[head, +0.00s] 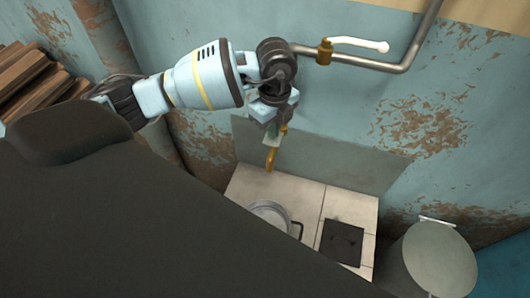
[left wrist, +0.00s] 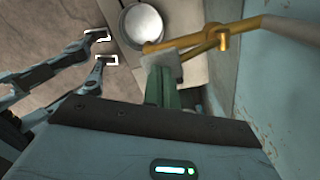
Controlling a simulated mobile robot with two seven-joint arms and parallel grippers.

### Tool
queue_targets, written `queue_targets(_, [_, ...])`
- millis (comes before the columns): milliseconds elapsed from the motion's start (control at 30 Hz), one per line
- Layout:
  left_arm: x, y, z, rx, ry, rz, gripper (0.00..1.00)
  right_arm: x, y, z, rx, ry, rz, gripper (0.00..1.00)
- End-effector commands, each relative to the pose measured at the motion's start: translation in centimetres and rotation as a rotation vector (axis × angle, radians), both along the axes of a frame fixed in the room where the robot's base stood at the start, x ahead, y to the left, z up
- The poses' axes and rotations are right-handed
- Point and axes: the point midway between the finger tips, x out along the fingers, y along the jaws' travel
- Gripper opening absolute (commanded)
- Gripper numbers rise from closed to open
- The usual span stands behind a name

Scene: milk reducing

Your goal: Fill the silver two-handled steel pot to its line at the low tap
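The silver pot (head: 268,212) stands on the pale tiles below the low tap, partly cut off by my dark body. It shows in the left wrist view (left wrist: 141,24) as a round rim with a pale inside; I cannot tell its water level. The brass low tap (head: 271,160) hangs on the wall above the pot; it also shows in the left wrist view (left wrist: 222,38). My left gripper (head: 271,141) is at the tap, its green fingers (left wrist: 163,75) together, tips touching or very near the brass. My right gripper (left wrist: 101,48) is apart-fingered and empty, left of the pot.
A pipe with a brass valve (head: 325,51) and white lever runs along the wall above. A dark square grate (head: 343,242) lies right of the pot. A round grey-green bin (head: 438,262) stands at the right. Stacked wood (head: 35,85) is at the left.

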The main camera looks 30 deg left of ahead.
Motion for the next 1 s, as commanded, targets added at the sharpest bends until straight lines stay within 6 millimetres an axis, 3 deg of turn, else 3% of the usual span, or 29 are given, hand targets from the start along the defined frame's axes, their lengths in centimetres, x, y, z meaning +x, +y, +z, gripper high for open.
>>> queue_targets(1000, [0.1,0.1,-2.6,0.002,-0.001,0.001,0.00,-0.8,0.0,-0.8,0.000,0.017,0.000,0.00])
